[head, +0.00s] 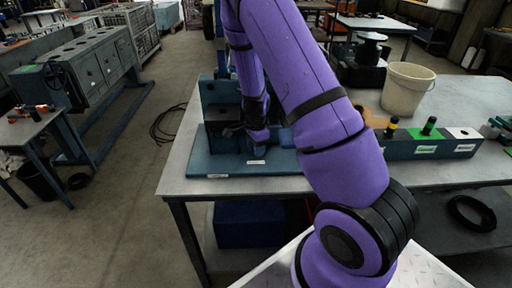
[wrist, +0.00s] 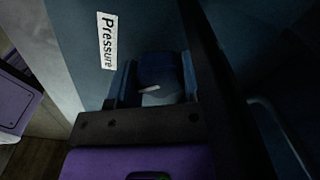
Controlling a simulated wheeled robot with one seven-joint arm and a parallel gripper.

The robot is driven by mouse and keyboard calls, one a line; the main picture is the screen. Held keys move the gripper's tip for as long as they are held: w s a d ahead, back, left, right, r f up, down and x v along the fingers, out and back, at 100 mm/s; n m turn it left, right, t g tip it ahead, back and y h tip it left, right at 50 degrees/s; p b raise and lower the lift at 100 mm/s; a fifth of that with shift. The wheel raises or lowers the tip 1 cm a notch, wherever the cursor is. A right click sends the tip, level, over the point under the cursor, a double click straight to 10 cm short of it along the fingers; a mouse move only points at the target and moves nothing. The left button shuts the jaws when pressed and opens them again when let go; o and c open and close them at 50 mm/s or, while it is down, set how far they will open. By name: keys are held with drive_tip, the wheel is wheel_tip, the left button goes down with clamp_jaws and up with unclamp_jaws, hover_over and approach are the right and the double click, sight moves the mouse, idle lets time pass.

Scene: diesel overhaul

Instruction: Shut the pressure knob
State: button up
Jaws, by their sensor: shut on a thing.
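The pressure knob (wrist: 162,68) is a dark blue round piece with a white pointer mark on its face, in the middle of the wrist view. A white label reading "Pressure" (wrist: 107,40) is beside it on the blue panel. My gripper (wrist: 155,82) is shut on the knob, with one finger on each side of it. The pointer mark lies nearly level in that view. In the head view my arm reaches down to the blue test stand (head: 210,163) on the table, and the knob cannot be made out there.
The grey table (head: 180,185) holds the stand. To the right are a beige bucket (head: 407,88) and a blue block with a green label (head: 425,149). A long engine block (head: 90,65) stands at the left. The floor between is open, with a black cable (head: 165,125).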

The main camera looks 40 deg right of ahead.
drive_tip(key=o, duration=0.9)
wheel_tip(320, 180, up, 11)
drive_tip(key=shift+f, duration=0.1)
idle(0.3)
